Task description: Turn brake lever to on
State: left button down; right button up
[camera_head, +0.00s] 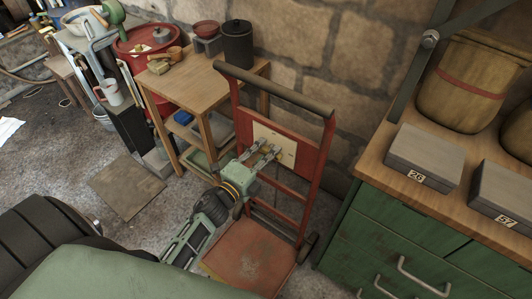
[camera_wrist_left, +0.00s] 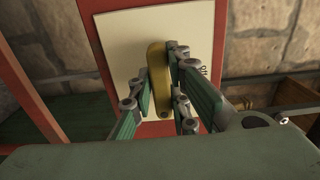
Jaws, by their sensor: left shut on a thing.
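The brake lever (camera_wrist_left: 158,72) is a yellow bar with a rounded end, in front of a cream plate (camera_wrist_left: 122,35) in the left wrist view. It stands nearly upright in that picture. Dark lettering at the plate's right edge is partly hidden and hard to read. In the head view the plate (camera_head: 287,151) is on the red upright frame of a hand truck. My left gripper (camera_head: 266,149) reaches up to the plate there and hides most of the lever. In the wrist view my left gripper (camera_wrist_left: 155,80) is shut on the lever, with fingers on both sides. My right gripper is not in view.
The hand truck's red base plate (camera_head: 245,262) lies below my left arm. A wooden table (camera_head: 198,88) stands behind to the left. A green cabinet (camera_head: 375,235) with a wooden top stands close on the right. A stone wall (camera_head: 335,60) is behind.

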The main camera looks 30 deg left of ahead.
pick_arm(q)
jog(key=shift+r, duration=0.1)
dwell(0.4)
jog(key=c, duration=1.7)
grip_release()
jog(key=s, duration=0.4)
jog(key=s+a, duration=0.1)
jog(key=s, duration=0.7)
jog(key=shift+a, duration=0.35)
jog(key=shift+w, duration=0.1)
